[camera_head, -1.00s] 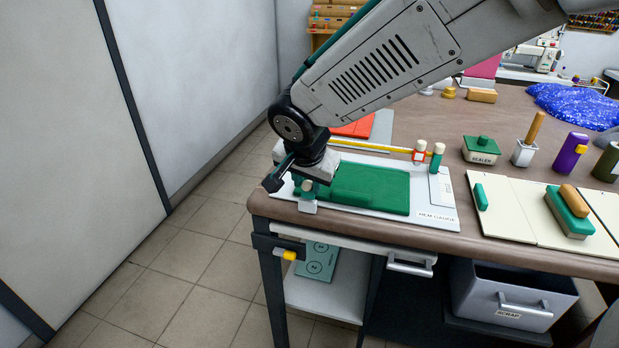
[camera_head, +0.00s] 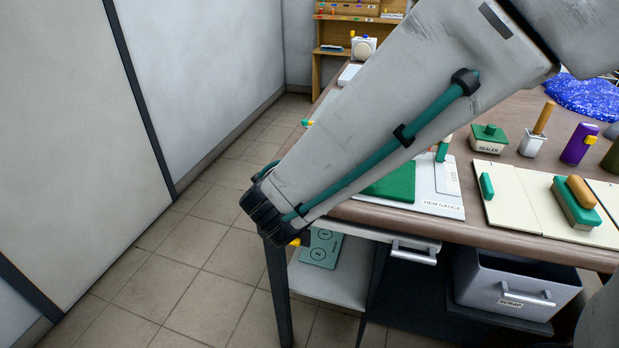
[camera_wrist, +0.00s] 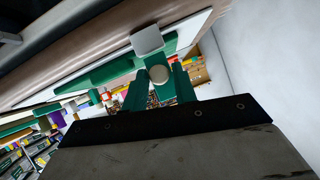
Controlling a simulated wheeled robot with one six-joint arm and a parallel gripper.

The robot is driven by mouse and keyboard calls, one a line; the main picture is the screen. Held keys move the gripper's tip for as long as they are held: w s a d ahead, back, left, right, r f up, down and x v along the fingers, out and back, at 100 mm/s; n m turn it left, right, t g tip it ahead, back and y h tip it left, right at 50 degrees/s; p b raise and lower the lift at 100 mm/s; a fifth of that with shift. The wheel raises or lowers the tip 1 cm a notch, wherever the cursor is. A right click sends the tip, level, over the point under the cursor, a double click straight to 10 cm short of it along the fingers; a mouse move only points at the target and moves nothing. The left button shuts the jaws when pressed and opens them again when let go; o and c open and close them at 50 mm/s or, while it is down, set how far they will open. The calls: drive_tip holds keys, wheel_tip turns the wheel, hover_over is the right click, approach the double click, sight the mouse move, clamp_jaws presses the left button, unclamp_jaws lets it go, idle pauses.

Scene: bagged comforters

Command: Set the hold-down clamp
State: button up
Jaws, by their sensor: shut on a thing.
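A light grey block (camera_wrist: 147,40) sits just beyond the knob, at the table edge. The head view shows the white hem gauge board (camera_head: 438,206) with the green folded piece (camera_head: 394,183) on it. My arm covers the board's left end there, hiding the clamp and gripper. Whether the clamp is pressed down cannot be told.
On the brown table (camera_head: 480,226) are a sealer (camera_head: 488,140), a purple bottle (camera_head: 577,147) and cream panels with a green brush (camera_head: 574,204). A scrap bin (camera_head: 516,287) stands below. Floor at the left is clear.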

idle(0.4)
drive_tip(key=o, duration=0.8)
drive_tip(key=shift+d, duration=0.1)
drive_tip(key=v, duration=0.7)
drive_tip(key=shift+s+r, duration=0.15)
drive_tip(key=shift+s, duration=0.25)
